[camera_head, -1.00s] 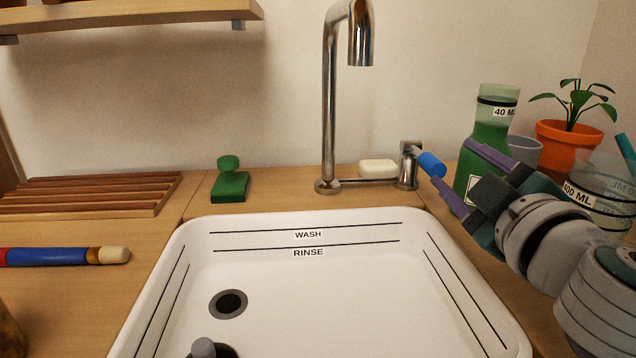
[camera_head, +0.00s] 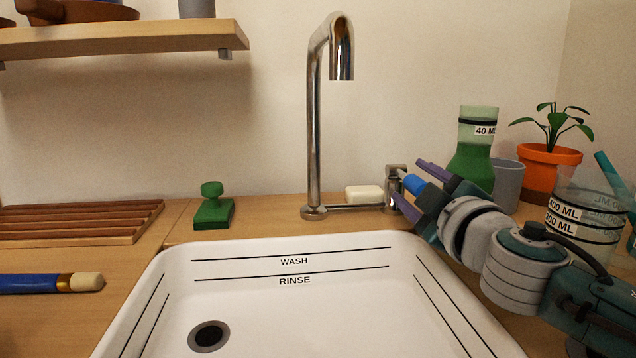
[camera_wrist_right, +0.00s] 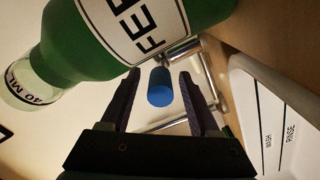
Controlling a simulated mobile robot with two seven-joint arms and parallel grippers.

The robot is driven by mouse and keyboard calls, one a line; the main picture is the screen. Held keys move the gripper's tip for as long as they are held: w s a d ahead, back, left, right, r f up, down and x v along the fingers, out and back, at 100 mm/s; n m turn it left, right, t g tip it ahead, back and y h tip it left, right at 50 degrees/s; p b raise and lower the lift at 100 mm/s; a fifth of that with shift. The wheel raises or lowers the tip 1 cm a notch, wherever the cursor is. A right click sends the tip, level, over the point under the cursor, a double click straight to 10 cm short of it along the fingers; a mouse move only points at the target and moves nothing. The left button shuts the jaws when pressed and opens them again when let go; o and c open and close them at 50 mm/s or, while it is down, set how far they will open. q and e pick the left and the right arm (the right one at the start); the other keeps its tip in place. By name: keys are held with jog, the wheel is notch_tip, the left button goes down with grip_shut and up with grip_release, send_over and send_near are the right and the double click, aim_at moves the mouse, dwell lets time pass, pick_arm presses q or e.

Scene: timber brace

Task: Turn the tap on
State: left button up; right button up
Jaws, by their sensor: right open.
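The chrome tap (camera_head: 315,130) stands behind the sink, its spout curving over the basin. A short pipe joins it to a valve post (camera_head: 393,188) with a blue handle (camera_head: 412,184) on the right. My right gripper (camera_head: 408,186) is open, with its purple fingers on either side of the blue handle. In the right wrist view the blue handle (camera_wrist_right: 160,87) sits between the two open fingers (camera_wrist_right: 157,95), with a gap visible on each side. My left gripper is not in view.
The white sink (camera_head: 300,310) fills the front middle. A green bottle (camera_head: 472,150) stands close behind my right gripper, with a plant pot (camera_head: 550,172) and a beaker (camera_head: 580,232) further right. Soap (camera_head: 364,194) lies behind the pipe. A green stamp (camera_head: 213,208) sits left.

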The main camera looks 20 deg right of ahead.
jog(key=shift+c, duration=0.4)
grip_shut()
dwell(0.9)
